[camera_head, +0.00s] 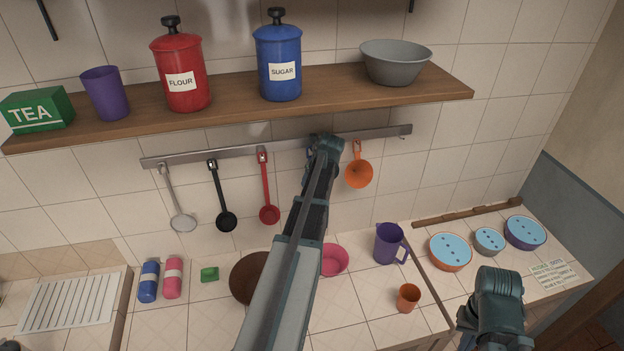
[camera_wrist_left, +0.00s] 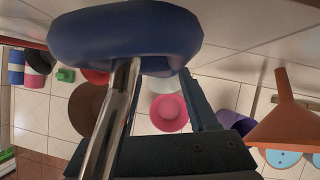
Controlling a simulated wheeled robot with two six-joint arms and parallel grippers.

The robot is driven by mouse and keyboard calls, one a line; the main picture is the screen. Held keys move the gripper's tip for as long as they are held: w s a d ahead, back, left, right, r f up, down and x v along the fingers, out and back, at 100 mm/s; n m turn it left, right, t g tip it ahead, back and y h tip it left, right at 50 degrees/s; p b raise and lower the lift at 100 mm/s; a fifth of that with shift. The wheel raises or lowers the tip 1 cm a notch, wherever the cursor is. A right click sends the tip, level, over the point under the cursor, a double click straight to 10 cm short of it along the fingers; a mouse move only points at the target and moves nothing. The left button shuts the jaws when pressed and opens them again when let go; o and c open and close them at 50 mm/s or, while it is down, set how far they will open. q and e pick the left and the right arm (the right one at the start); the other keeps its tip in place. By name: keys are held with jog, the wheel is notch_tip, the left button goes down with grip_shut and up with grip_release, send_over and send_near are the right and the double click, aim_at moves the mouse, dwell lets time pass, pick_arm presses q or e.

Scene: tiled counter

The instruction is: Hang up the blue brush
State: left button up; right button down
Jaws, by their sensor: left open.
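The blue brush, a rounded blue head (camera_wrist_left: 125,35) on a shiny metal handle (camera_wrist_left: 118,115), is very close in the left wrist view. The handle runs down in front of the left finger. I cannot tell whether it touches the fingers or where its end is. My left gripper (camera_head: 325,148) is open, up at the metal rail (camera_head: 215,152) under the shelf. My own arm hides most of the brush in the head view. My right gripper (camera_head: 497,285) is low at the right, over the counter; its jaws are not clear.
A grey ladle (camera_head: 181,218), black ladle (camera_head: 226,218) and red ladle (camera_head: 268,213) hang left of my gripper. An orange funnel (camera_head: 359,174) hangs close on its right. The shelf (camera_head: 340,95) is above.

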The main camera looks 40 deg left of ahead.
pick_arm(q)
jog(key=s+d+r+p, duration=0.1)
jog(key=s+d, duration=0.4)
jog(key=d, duration=0.7)
jog(key=shift+s+r, duration=0.15)
jog(key=shift+r, duration=0.3)
jog(key=shift+s+d, duration=1.25)
jog(key=shift+d, duration=0.3)
grip_shut()
dwell(0.4)
